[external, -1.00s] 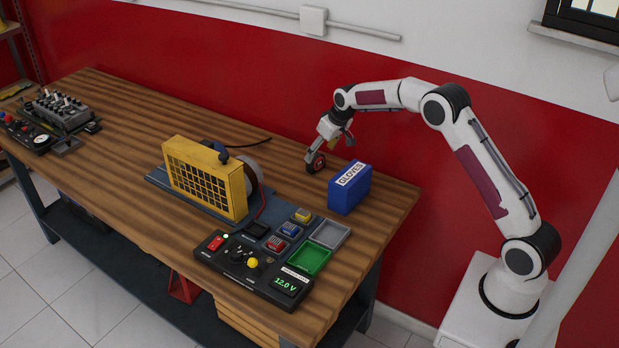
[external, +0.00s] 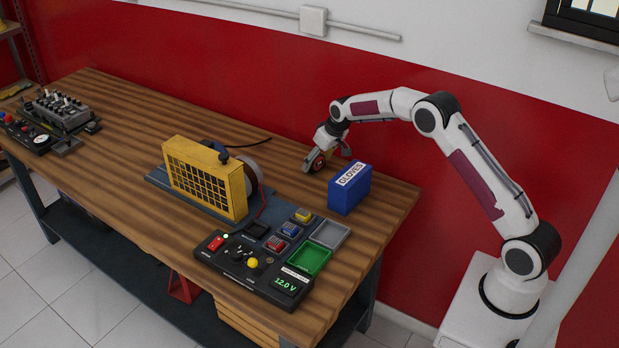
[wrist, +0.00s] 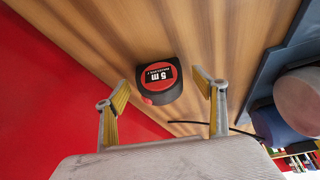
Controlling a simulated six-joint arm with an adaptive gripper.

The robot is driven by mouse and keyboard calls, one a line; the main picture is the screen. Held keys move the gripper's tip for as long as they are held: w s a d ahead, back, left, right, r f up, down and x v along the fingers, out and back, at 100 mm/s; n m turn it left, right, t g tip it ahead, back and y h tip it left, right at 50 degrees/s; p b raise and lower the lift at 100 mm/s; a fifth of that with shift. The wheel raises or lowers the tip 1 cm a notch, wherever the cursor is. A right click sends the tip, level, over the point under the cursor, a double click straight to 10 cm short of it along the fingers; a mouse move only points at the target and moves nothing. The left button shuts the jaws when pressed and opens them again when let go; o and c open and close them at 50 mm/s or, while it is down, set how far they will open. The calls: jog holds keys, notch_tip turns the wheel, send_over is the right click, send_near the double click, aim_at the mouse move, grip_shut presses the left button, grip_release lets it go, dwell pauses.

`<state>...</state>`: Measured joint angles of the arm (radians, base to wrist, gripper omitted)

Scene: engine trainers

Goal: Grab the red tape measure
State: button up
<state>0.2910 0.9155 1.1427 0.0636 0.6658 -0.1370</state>
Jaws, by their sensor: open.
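The red tape measure (wrist: 159,80) has a black case with a red face marked "5 m". In the wrist view it lies on the wooden table, just beyond and roughly midway between the spread fingers of my gripper (wrist: 163,98). In the external view only part of the tape measure (external: 317,161) shows, next to my gripper (external: 327,158) behind the blue gloves box. My gripper is open, and a gap shows between each finger and the tape measure in the wrist view.
The blue gloves box (external: 349,191) stands close to the right of my gripper. A yellow guarded machine (external: 205,178) is on a dark base to the left, with a control panel (external: 253,268) and small bins in front.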

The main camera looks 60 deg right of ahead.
jog(key=shift+w+f, duration=0.15)
jog(key=shift+f, duration=0.25)
jog(key=c, duration=1.4)
